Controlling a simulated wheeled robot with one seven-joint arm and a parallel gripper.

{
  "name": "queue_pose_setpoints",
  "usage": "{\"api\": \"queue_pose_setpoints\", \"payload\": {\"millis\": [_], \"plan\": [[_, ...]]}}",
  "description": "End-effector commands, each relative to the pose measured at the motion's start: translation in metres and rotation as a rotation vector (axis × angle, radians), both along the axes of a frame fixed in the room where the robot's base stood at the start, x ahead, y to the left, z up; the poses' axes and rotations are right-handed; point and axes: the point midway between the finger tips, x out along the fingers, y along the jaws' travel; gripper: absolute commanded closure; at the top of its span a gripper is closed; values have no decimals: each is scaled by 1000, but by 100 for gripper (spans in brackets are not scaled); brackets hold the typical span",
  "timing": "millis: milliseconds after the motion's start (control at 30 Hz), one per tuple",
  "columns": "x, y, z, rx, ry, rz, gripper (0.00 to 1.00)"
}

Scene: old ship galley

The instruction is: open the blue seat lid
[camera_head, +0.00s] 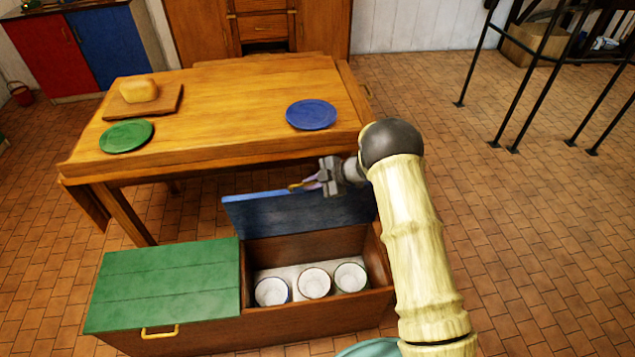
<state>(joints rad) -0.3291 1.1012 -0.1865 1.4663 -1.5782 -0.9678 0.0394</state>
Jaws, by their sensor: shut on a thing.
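The blue seat lid (290,217) is raised and stands roughly upright at the back of the right half of the bench. My gripper (314,184) is at the lid's upper edge, shut on what looks like the lid's yellow handle (298,187). The fingers partly hide the handle. The open compartment (270,254) below has a pale floor and holds several white cups; two of them (314,283) (350,277) stand at the right. My arm covers the lid's right end.
The green lid (165,282) beside it is down, with a yellow handle (160,332) at its front. The wooden table (220,105) stands close behind the raised lid. It carries a blue plate (311,115), a green plate (126,136) and a bread board (165,103).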

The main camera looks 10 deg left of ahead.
Motion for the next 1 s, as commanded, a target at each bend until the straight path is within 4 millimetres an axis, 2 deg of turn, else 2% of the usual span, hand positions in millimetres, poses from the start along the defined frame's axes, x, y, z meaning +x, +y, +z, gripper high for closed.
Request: {"api": "queue_pose_setpoints", "payload": {"millis": [533,567,667,1000], "plan": [[2,-4,-2,-1,4,-9,100],[2,-4,-2,-1,4,-10,85],[2,-5,-3,-2,5,-10,68],[0,-6,-4,-6,8,-9,68]]}}
